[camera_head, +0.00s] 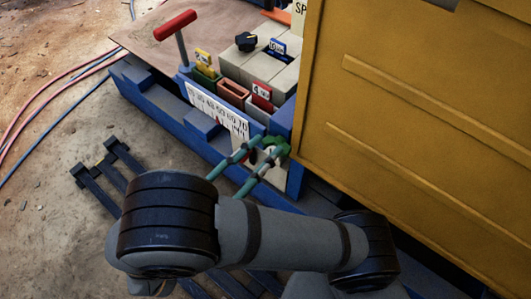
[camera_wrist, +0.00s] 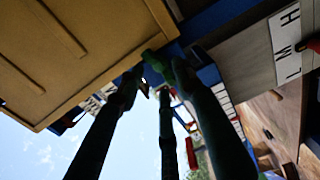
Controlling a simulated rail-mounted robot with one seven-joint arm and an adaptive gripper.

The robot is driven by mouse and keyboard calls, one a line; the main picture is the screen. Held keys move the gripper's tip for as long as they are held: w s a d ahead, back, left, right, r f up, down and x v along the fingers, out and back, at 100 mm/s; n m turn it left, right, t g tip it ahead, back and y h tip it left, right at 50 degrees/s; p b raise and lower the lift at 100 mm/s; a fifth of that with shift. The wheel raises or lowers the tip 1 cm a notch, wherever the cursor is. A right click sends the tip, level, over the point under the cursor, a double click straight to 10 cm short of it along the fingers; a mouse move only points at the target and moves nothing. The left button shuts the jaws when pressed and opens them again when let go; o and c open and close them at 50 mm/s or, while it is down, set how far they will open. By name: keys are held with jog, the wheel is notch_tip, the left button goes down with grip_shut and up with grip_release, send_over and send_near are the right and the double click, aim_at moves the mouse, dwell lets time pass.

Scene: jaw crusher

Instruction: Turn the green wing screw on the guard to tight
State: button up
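The green wing screw (camera_head: 274,146) sits low at the left edge of a large yellow panel (camera_head: 400,110), close to the blue frame. In the wrist view the screw (camera_wrist: 153,62) shows at the panel's corner, between dark finger ends. My gripper (camera_head: 266,148) reaches to the screw from the lower left, its teal fingers spread apart with the tips on either side of it. In the wrist view my gripper (camera_wrist: 158,72) shows as long dark fingers converging towards the screw. Whether the tips press on the screw cannot be told. The tips partly hide the screw.
A blue base (camera_head: 160,100) carries a numbered white scale (camera_head: 217,108), a red-handled lever (camera_head: 176,27), a black knob (camera_head: 246,41) and small coloured tags. The yellow panel closes off the right side. Hoses (camera_head: 62,85) lie on the open ground at left.

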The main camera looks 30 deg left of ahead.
jog(key=shift+w+d, duration=0.15)
jog(key=shift+w, duration=0.5)
jog(key=c, duration=0.3)
grip_shut()
